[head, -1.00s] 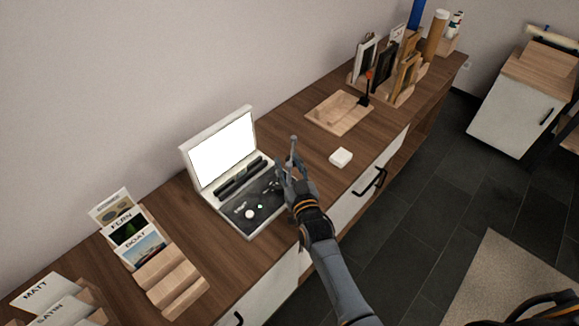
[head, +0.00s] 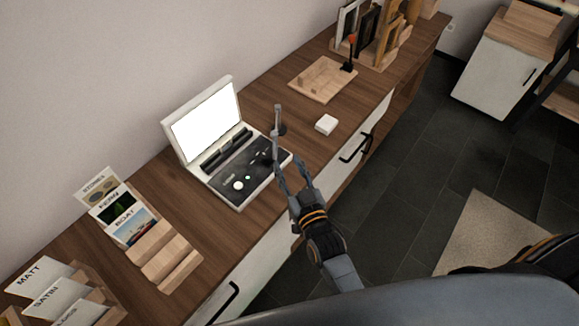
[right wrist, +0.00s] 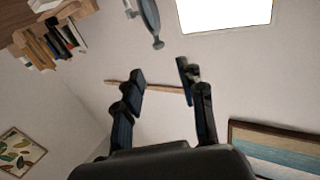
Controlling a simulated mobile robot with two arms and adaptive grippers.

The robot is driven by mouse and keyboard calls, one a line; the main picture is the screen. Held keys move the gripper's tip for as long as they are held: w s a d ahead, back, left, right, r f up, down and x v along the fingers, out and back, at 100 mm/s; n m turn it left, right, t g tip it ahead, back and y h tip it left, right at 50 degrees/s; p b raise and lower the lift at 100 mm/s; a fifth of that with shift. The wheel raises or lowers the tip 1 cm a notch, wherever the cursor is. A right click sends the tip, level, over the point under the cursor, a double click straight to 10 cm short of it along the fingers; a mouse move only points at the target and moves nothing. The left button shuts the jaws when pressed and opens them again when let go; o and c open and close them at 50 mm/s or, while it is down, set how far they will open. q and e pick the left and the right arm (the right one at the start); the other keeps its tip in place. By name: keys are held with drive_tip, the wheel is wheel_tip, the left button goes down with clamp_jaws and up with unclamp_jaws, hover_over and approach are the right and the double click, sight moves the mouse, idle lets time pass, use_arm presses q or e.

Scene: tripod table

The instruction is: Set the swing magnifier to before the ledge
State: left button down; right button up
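A thin grey upright arm with a small dark foot, which I take for the swing magnifier (head: 277,120), stands at the right end of the open white case (head: 236,203) in the head view. A grey arm with a rounded end, likely the same magnifier (right wrist: 150,20), shows beyond the fingertips in the right wrist view. My right gripper (head: 286,168) is just in front of it, over the case's front right corner. Its fingers (right wrist: 161,74) are apart with nothing between them. I cannot tell which part is the ledge. My left gripper is not in view.
The case has a bright lit panel (head: 206,124) in its lid. A white block (head: 326,124) and a wooden tray (head: 308,92) lie to the right. Card holders (head: 165,262) stand at left, frames in a rack at the back. Drawer handles protrude along the counter's front.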

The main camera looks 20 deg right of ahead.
drive_tip(key=shift+d+f, duration=0.1)
drive_tip(key=c, duration=0.3)
drive_tip(key=d+m+b, duration=0.1)
drive_tip(key=d+f+b, duration=0.1)
drive_tip(key=w+d+m+b, duration=0.1)
drive_tip(key=d, duration=0.1)
drive_tip(key=shift+f+m+b, duration=0.3)
drive_tip(key=shift+f, duration=0.05)
clamp_jaws()
drive_tip(key=w+d+r+m+g+y+b, duration=0.1)
drive_tip(key=w+d+m+y+b, duration=0.15)
drive_tip(key=d+m+b, duration=0.55)
drive_tip(key=w+a+r+m+g+y, duration=0.1)
drive_tip(key=w+a+y, duration=0.1)
drive_tip(key=w+a, duration=0.4)
drive_tip(key=shift+w+a+r+y, duration=0.2)
drive_tip(key=shift+w+a+y, duration=0.15)
drive_tip(key=shift+a, duration=1.55)
